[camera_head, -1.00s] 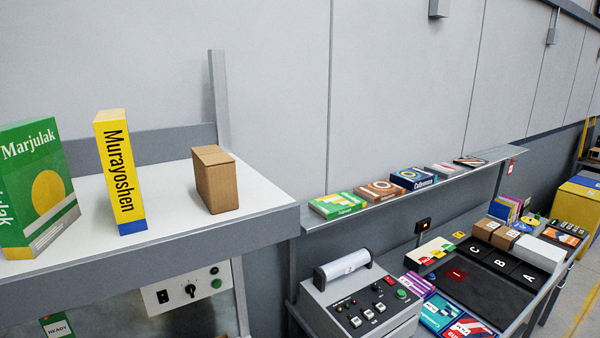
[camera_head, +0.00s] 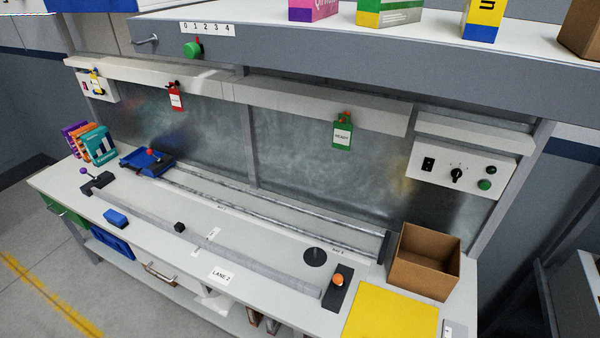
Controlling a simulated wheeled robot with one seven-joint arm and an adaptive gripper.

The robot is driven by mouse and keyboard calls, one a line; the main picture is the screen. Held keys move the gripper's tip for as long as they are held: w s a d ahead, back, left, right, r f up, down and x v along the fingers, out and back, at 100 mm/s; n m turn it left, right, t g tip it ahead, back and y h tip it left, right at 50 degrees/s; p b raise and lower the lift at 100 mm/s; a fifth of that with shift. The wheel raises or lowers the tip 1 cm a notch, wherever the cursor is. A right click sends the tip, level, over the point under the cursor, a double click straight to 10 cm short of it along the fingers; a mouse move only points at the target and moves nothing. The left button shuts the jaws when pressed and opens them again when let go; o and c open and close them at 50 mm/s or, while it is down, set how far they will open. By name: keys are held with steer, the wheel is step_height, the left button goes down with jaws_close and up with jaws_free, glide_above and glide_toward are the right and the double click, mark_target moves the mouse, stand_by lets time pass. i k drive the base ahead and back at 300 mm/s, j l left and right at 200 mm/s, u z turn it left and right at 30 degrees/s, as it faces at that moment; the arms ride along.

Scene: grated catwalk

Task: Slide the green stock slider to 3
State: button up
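The green stock slider (camera_head: 192,50) is a round green knob on the front edge of the grey upper shelf, upper left in the head view. A white scale strip (camera_head: 208,29) marked 0 1 2 3 4 sits beside and above it. The knob is at the low end of the scale, about under 0 to 1; the exact mark cannot be told from this angle. My gripper is not in the view, and nothing of mine touches the knob.
The shelf (camera_head: 330,66) carries several boxes along its top. A metal handle (camera_head: 146,41) is left of the knob. Below are hanging tags, a switch panel (camera_head: 459,171), a rail with a blue carriage (camera_head: 148,163), an open cardboard box (camera_head: 425,262) and a yellow mat (camera_head: 391,309).

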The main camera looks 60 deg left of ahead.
mark_target(192, 50)
steer(key=k+l+u, duration=0.1)
steer(key=u, duration=2.45)
